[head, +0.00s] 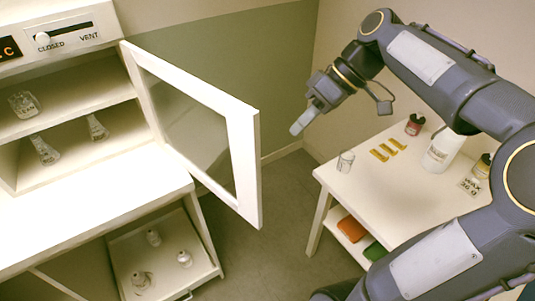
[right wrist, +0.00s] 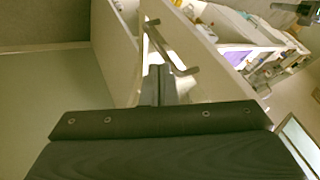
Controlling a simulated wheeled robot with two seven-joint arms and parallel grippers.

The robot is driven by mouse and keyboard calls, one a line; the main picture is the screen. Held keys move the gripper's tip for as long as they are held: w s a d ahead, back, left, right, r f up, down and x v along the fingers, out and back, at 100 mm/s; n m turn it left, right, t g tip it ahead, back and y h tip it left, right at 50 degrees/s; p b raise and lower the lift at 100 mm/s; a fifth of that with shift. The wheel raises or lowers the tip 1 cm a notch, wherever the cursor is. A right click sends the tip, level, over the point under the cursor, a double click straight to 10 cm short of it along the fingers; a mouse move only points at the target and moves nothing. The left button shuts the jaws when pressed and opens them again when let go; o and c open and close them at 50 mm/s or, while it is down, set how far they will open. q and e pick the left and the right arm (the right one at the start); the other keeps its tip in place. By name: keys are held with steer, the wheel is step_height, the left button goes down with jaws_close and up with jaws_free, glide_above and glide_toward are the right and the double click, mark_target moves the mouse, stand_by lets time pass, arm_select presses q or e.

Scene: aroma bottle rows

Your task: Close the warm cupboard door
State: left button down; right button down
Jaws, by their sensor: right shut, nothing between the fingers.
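The warm cupboard (head: 70,110) stands at the left in the head view, with glass flasks on its two shelves. Its door (head: 245,160), a white frame around a clear pane, stands wide open, swung out to the right of the cupboard. My right gripper (head: 297,128) is shut and empty, to the right of the door's free edge and apart from it in the picture. In the right wrist view the shut fingers (right wrist: 158,82) show beside a pale panel with a grey bar handle (right wrist: 168,48); I cannot tell whether they touch. My left gripper is out of view.
A white side table (head: 375,195) at the right holds a beaker (head: 345,161), yellow pieces (head: 388,150), a white bottle (head: 440,150) and small jars. An open drawer (head: 160,262) with several bottles is below the cupboard. Floor shows between them.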

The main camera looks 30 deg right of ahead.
steer(key=a+f+p, duration=0.1)
steer(key=a+f, duration=0.4)
steer(key=a, duration=0.2)
steer(key=shift+a+f, duration=0.35)
steer(key=shift+a, duration=0.05)
